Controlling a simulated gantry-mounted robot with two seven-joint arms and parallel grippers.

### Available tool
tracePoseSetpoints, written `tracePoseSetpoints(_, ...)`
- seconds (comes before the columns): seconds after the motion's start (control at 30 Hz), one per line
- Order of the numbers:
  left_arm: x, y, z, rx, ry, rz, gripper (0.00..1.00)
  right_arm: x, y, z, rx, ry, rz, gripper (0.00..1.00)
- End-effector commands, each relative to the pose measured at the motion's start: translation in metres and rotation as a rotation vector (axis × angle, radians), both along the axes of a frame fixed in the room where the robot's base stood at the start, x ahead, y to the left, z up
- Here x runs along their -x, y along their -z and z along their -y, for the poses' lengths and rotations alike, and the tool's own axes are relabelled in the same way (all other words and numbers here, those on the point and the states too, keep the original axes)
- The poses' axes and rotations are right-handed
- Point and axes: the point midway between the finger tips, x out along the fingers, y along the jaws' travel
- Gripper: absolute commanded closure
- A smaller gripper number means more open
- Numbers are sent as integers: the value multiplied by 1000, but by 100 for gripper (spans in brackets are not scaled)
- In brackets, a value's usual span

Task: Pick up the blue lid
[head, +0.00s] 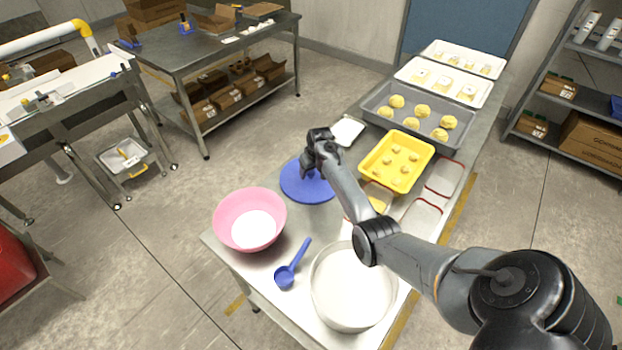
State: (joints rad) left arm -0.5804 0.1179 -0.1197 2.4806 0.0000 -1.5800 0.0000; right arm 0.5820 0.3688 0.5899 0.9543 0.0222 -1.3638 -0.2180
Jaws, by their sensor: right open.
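The blue lid (297,188) is a flat round disc lying on the metal table, behind the pink bowl. My right gripper (308,172) is over the far part of the lid, with its fingers pointing down and open. It hides part of the lid, and I cannot tell whether the fingertips touch it. My left gripper is not in the head view.
A pink bowl (228,222) with white contents, a blue scoop (284,277) and a large white-filled round pan (350,290) stand in front. A yellow tray (370,170) with dough pieces and a grey tray (376,117) are behind right. A white container (346,131) stands behind the gripper.

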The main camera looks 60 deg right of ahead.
Motion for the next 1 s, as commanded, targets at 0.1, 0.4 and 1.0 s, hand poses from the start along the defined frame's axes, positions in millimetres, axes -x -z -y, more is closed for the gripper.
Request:
tracePoseSetpoints(0.1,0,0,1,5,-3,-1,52,0,0,0,0,0,0,36)
tracePoseSetpoints(0.4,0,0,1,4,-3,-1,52,0,0,0,0,0,0,66)
tracePoseSetpoints(1.0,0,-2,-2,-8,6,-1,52,-1,-13,0,1,0,2,100)
